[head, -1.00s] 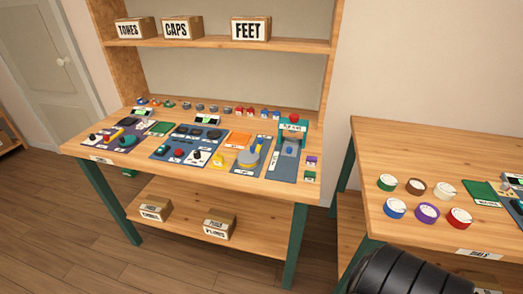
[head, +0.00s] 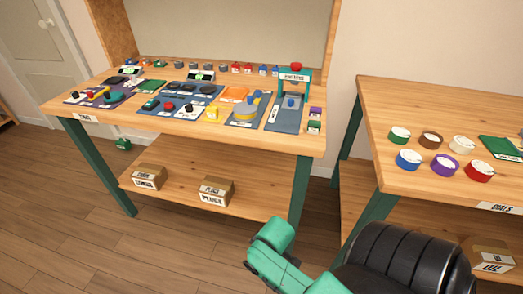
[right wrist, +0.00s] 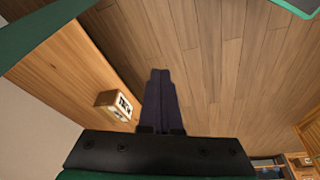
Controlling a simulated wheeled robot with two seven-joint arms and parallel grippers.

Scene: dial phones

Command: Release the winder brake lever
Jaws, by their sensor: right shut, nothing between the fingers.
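The workbench (head: 180,121) carries several small control panels. The labels are too small to read, so I cannot tell which part is the winder brake lever. My right gripper (right wrist: 160,73) shows in the right wrist view with its dark fingers together and empty, above the wooden floor and away from the panels. My left gripper is not in view.
A green press-like frame (head: 293,75) stands at the bench's right end. A second table (head: 400,180) on the right holds several coloured rolls. Boxes (head: 214,191) sit on the lower shelf. The floor (head: 70,240) in front of the bench is clear.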

